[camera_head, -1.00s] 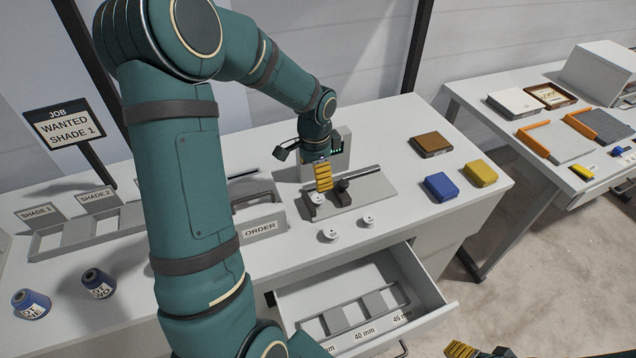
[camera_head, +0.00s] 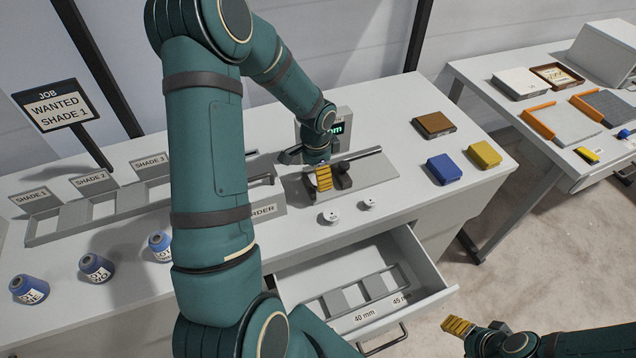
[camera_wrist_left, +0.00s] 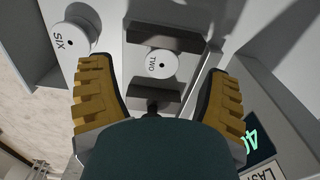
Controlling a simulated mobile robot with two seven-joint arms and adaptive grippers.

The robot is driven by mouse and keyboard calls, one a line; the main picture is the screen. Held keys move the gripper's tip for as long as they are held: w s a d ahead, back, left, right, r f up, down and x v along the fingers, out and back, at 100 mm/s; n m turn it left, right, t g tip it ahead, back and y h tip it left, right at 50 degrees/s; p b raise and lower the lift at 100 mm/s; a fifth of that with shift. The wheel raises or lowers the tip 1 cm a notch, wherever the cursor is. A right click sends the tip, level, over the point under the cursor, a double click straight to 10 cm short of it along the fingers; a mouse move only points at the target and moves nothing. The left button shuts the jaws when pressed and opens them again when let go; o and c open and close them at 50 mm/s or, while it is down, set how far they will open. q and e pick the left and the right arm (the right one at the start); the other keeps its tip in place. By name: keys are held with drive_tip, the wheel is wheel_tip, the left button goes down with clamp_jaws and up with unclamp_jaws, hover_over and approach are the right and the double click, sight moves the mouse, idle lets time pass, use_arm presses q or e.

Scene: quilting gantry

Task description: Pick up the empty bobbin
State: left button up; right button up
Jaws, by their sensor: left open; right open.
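My left gripper (camera_head: 323,180) is open, low over the grey fixture (camera_head: 382,172) on the table. In the left wrist view, a white bobbin marked TWO (camera_wrist_left: 160,64) lies between the spread fingers (camera_wrist_left: 158,78), between two dark blocks. The fingers appear apart from it. In the head view the gripper hides this bobbin. A second white bobbin, marked SIX (camera_wrist_left: 70,42), lies outside the fingers. Two white bobbins, a left one (camera_head: 331,217) and a right one (camera_head: 369,204), stand in front of the fixture. I cannot tell which bobbin is empty. My right gripper (camera_head: 458,326) is open and empty at lower right.
A display (camera_head: 338,129) stands behind the fixture. The drawer (camera_head: 432,290) below is open. Several blue thread cones (camera_head: 97,267) stand at left, near the shade rack (camera_head: 105,222). Blue (camera_head: 443,169) and yellow (camera_head: 484,155) blocks lie at right.

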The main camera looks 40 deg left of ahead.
use_arm(q)
drive_tip(key=f, duration=0.4)
drive_tip(key=shift+w+f, duration=0.2)
drive_tip(key=shift+w, duration=0.1)
drive_tip(key=c, duration=1)
drive_tip(key=shift+r, duration=0.15)
